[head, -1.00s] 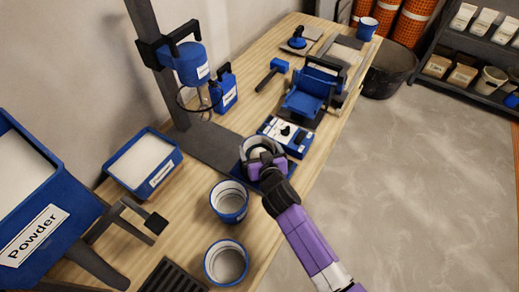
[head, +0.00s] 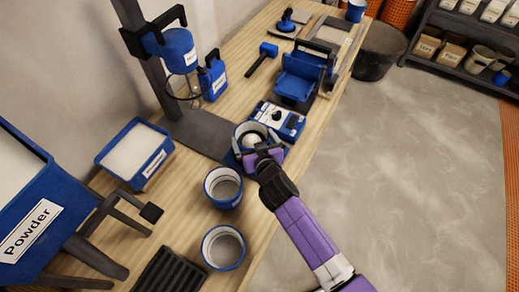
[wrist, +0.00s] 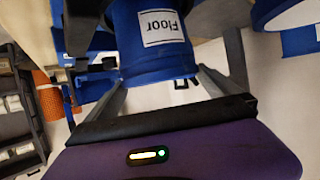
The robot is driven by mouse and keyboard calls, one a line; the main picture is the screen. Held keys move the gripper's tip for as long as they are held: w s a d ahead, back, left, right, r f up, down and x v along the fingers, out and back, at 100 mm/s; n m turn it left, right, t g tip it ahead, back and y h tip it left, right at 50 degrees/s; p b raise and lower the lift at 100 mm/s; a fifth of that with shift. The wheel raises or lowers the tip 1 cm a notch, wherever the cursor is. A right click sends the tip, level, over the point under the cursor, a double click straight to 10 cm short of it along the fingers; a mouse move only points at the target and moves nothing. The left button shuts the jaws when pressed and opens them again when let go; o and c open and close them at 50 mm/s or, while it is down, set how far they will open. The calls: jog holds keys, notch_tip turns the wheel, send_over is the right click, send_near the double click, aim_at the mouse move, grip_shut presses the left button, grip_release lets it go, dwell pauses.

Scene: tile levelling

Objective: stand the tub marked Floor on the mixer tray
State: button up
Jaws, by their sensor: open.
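The tub marked Floor (wrist: 155,38) is a blue tub with a white label, close in front of my palm in the wrist view. In the head view a blue and white tub (head: 243,129), with something pale and round inside, stands upright at my gripper. My gripper (head: 263,153) is open at the tub's near right side. In the wrist view its fingers lie on either side of the tub. Whether they touch it I cannot tell. The tub's label is hidden in the head view.
Two open tubs (head: 223,188) (head: 223,247) stand nearer on the bench. A blue control box (head: 277,120) sits just beyond my gripper. The mixer head (head: 180,52) hangs at the back left. The Powder bin (head: 30,215) is at the left. The floor at right is clear.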

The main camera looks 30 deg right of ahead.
jog(key=v, duration=0.9)
jog(key=s+r+n+y, duration=0.1)
jog(key=s+r+y, duration=0.1)
jog(key=s, duration=1.8)
jog(key=s+d+r+t, duration=0.1)
jog(key=s+r, duration=1.1)
jog(key=shift+s+d+r+n+t, duration=0.15)
jog(key=shift+s+d+n+t, duration=0.15)
jog(key=shift+s+n+t, duration=0.1)
